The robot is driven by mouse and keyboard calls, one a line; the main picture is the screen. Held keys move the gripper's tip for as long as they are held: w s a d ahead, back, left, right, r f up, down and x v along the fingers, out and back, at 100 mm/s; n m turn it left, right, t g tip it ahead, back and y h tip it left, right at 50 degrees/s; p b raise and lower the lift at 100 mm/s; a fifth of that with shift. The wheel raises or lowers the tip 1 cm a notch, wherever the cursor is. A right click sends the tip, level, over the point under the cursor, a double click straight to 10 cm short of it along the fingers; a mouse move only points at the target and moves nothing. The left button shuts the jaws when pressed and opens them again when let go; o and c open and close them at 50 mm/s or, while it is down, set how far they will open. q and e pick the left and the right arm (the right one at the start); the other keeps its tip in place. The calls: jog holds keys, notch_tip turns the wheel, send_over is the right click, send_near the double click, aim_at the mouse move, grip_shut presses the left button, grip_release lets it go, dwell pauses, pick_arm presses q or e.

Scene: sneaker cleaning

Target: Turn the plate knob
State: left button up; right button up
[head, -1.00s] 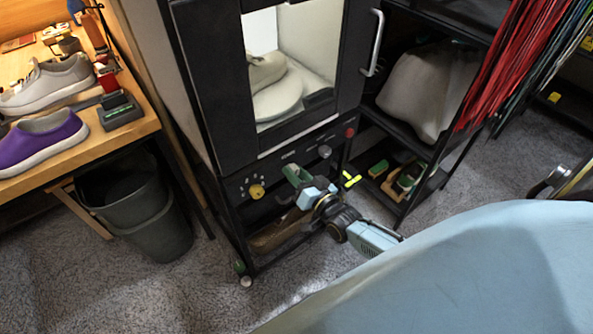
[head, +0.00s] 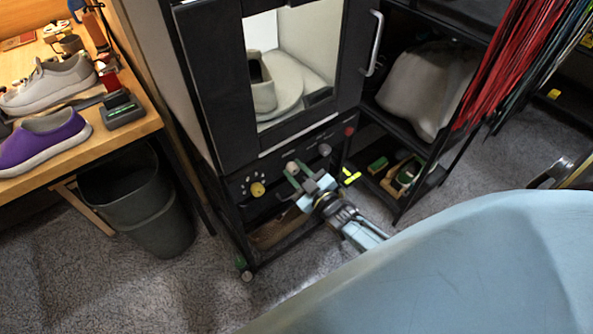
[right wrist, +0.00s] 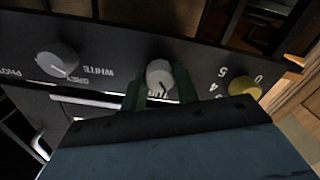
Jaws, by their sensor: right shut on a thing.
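The plate knob (right wrist: 159,75) is a pale round knob on the black panel of the cabinet, with a partly hidden label that starts "TUR" beside it. It also shows in the head view (head: 292,168). My right gripper (head: 301,180) reaches the panel from the lower right, its green fingers one on each side of the knob and shut on it. In the right wrist view, upside down, the gripper (right wrist: 160,92) covers part of the label. Behind the cabinet window, a beige shoe (head: 263,94) stands on a pale round plate (head: 289,102). My left gripper is not in view.
A yellow knob (head: 257,189), a grey knob (head: 325,150) and a red button (head: 349,131) share the panel. A shelf (head: 405,214) stands right of the cabinet. At left are a workbench (head: 130,137) with shoes and a dark bin (head: 160,240).

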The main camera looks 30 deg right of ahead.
aim_at(296, 171)
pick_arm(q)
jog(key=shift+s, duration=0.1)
pick_arm(e)
jog(key=shift+n, duration=1.3)
jog(key=o, duration=1)
jog(key=shift+s, duration=0.1)
jog(key=shift+s, duration=0.25)
jog(key=s+p, duration=0.1)
jog(key=s, duration=0.1)
jog(key=shift+s+d, duration=0.1)
jog(key=shift+s, duration=0.25)
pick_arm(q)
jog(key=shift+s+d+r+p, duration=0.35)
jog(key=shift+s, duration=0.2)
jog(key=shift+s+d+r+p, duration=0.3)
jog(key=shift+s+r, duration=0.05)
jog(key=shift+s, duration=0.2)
pick_arm(e)
jog(key=s, duration=1)
jog(key=shift+d, duration=0.4)
